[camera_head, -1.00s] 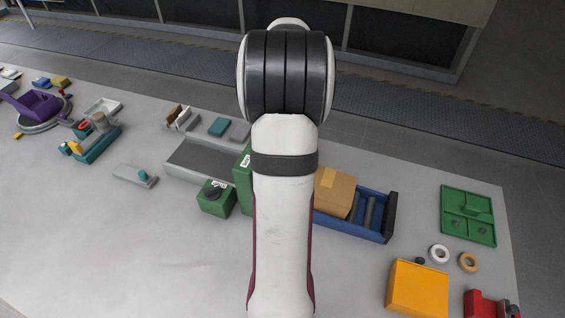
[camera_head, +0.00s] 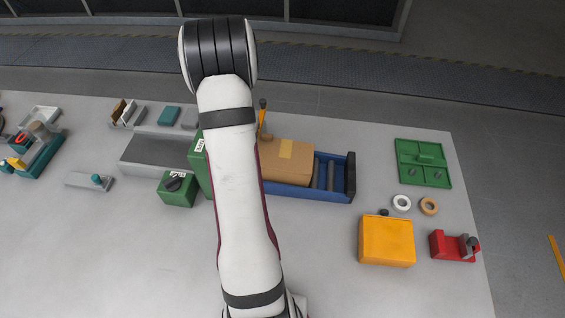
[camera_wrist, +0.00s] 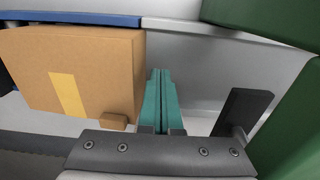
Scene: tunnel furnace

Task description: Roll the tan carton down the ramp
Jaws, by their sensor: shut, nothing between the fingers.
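The tan carton (camera_head: 288,163) with a yellowish tape strip rests on the left part of the blue roller ramp (camera_head: 308,194), near the green housing. In the wrist view the carton (camera_wrist: 105,65) stands close to the left of my gripper (camera_wrist: 160,72). My gripper's two teal fingers are together and empty, alongside the carton's side; I cannot tell whether they touch it. In the head view my arm hides the gripper and the carton's left end. Bare rollers (camera_head: 332,176) show at the ramp's right part.
A green housing (camera_head: 201,165) and grey channel (camera_head: 157,150) adjoin the ramp's left. A dark paddle (camera_wrist: 240,112) is right of my fingers. An orange stick (camera_head: 262,122) stands behind the carton. A yellow box (camera_head: 386,242) and green tray (camera_head: 423,165) are at right.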

